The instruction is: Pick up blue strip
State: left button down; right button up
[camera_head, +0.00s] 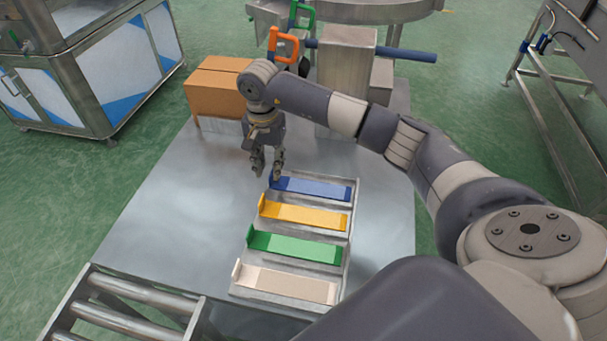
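The blue strip (312,189) lies in the farthest slot of a grey metal tray (342,252) on the steel table. Its upturned left end is close to my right gripper (266,176). My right gripper points down at the left end of the blue strip, with a gap visible between its two fingers. I cannot tell whether a finger touches the strip. The strip looks flat in its slot. My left gripper is not in view.
A yellow strip (305,216), a green strip (296,247) and a white strip (288,284) lie in the nearer slots. A cardboard box (215,88) and a metal fixture (345,75) stand behind. The table's left part (170,215) is clear. Rollers (130,315) are at front left.

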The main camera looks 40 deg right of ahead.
aim_at(271, 174)
jog(key=shift+s+f+p, duration=0.15)
jog(key=shift+f+p, duration=0.2)
jog(key=shift+f, duration=1.5)
grip_shut()
jog(key=shift+r, duration=0.2)
